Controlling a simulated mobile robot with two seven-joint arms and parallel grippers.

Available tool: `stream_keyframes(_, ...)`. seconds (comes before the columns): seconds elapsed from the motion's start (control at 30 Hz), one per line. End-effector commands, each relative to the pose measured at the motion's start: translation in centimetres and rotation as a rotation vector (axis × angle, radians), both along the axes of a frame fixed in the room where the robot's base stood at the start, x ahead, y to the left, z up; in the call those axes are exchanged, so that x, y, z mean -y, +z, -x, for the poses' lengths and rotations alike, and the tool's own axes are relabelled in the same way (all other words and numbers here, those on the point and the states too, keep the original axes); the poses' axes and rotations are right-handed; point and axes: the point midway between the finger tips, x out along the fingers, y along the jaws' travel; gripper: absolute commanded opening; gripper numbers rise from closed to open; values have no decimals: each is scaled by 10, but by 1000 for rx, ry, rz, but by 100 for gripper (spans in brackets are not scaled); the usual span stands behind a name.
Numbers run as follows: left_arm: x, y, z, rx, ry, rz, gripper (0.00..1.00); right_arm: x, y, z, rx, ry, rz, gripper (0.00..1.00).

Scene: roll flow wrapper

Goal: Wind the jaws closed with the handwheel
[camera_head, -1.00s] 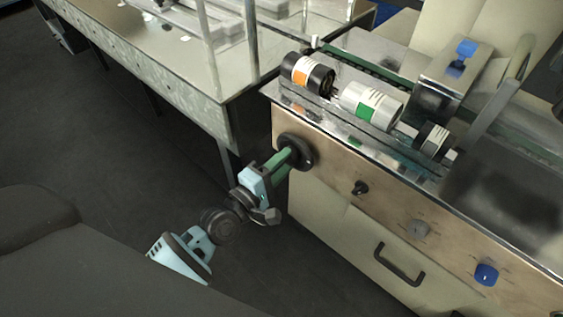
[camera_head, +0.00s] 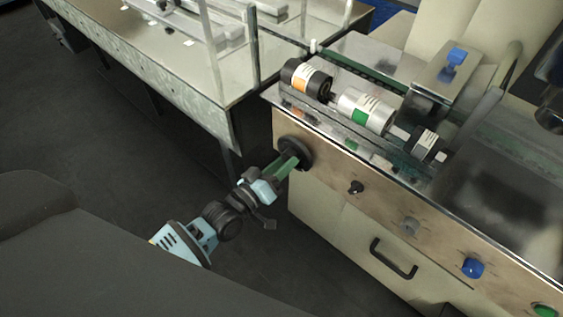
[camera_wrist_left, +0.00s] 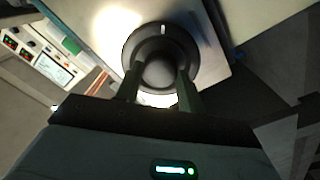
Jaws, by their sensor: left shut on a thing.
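The handwheel (camera_head: 302,147) is a dark round wheel on the upper left of the machine's tan front panel. My left gripper (camera_head: 289,163), with green fingers, reaches it from the front left and is shut on it. In the left wrist view the handwheel (camera_wrist_left: 161,32) fills the top middle, with a pale mark on its rim. There the two fingers of my left gripper (camera_wrist_left: 160,84) sit on either side of its round hub. I cannot make out the jaws with certainty among the parts on the machine's top. My right gripper is not in view.
The machine top holds a black roll with an orange label (camera_head: 305,78), a silver roll with a green label (camera_head: 366,110) and a small black roll (camera_head: 425,145). A black knob (camera_head: 355,187), blue knob (camera_head: 473,267) and drawer handle (camera_head: 393,258) lie right. Open floor lies left.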

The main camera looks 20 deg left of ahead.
Motion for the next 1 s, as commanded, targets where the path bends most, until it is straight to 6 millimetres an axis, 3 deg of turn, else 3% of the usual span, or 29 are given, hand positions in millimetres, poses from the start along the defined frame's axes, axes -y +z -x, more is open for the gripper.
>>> stream_keyframes(0.6, -1, 2, -1, 198, 1, -540, 16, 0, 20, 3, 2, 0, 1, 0)
stream_keyframes(1.0, -1, 2, -1, 282, 0, -770, 16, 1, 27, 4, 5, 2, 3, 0)
